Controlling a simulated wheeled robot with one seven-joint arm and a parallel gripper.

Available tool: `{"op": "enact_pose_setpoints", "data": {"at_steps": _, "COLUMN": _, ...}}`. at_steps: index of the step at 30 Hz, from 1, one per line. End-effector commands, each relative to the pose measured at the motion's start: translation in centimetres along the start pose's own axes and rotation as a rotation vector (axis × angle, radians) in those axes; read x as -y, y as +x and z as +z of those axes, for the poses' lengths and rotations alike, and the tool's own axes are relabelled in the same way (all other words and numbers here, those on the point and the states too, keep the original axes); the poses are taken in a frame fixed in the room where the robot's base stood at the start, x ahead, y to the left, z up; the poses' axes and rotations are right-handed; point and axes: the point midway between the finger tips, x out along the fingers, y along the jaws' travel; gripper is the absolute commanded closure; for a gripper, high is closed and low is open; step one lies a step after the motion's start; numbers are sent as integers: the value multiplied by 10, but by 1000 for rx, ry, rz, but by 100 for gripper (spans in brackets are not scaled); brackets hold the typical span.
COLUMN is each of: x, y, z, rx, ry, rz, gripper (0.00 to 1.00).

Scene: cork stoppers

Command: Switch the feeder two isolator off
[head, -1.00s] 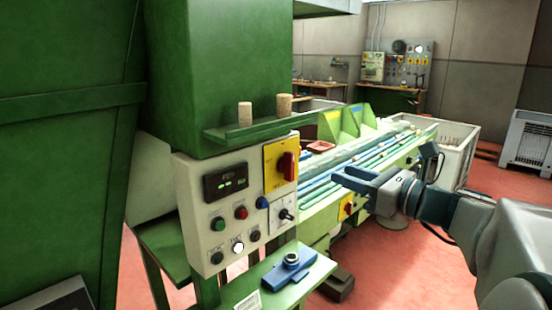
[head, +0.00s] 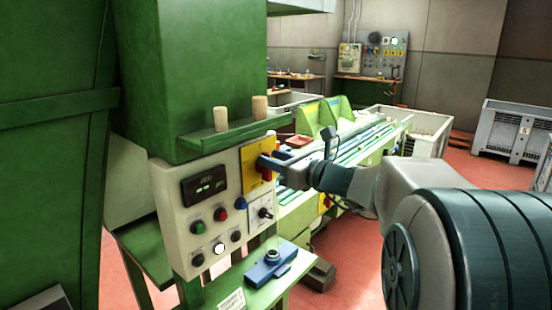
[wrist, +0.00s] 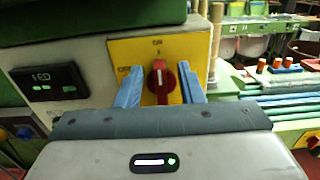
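A red rotary isolator knob (wrist: 158,80) sits on a yellow plate (wrist: 185,44) on the cream control panel. Its white mark points up, towards the word ON; OFF appears to be printed at the plate's left. My gripper (wrist: 160,88) is open, one blue finger on each side of the knob, with gaps visible. In the head view my gripper (head: 268,166) is at the yellow plate (head: 248,158) and partly hides the knob. A second yellow plate with a red knob (head: 325,203) is on the green machine farther back.
The panel also carries a display (head: 205,186), several push buttons and a black selector (head: 265,213). Two corks (head: 221,119) stand on the green ledge above. A blue device (head: 271,262) lies on the green shelf below. Red floor is open to the right.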

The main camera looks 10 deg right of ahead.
Motion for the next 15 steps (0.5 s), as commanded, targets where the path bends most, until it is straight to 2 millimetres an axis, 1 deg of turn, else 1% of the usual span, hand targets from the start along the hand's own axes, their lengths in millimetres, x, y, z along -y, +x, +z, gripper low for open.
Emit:
{"op": "enact_pose_setpoints", "data": {"at_steps": 3, "x": 0, "y": 0, "z": 0, "rx": 0, "ry": 0, "rz": 0, "gripper": 65}}
{"op": "enact_pose_setpoints", "data": {"at_steps": 4, "x": 0, "y": 0, "z": 0, "rx": 0, "ry": 0, "rz": 0, "gripper": 68}}
{"op": "enact_pose_setpoints", "data": {"at_steps": 7, "x": 0, "y": 0, "z": 0, "rx": 0, "ry": 0, "rz": 0, "gripper": 96}}
{"op": "enact_pose_setpoints", "data": {"at_steps": 8, "x": 0, "y": 0, "z": 0, "rx": 0, "ry": 0, "rz": 0, "gripper": 100}}
{"op": "enact_pose_setpoints", "data": {"at_steps": 15, "x": 0, "y": 0, "z": -1, "rx": 0, "ry": -6, "rz": 0, "gripper": 100}}
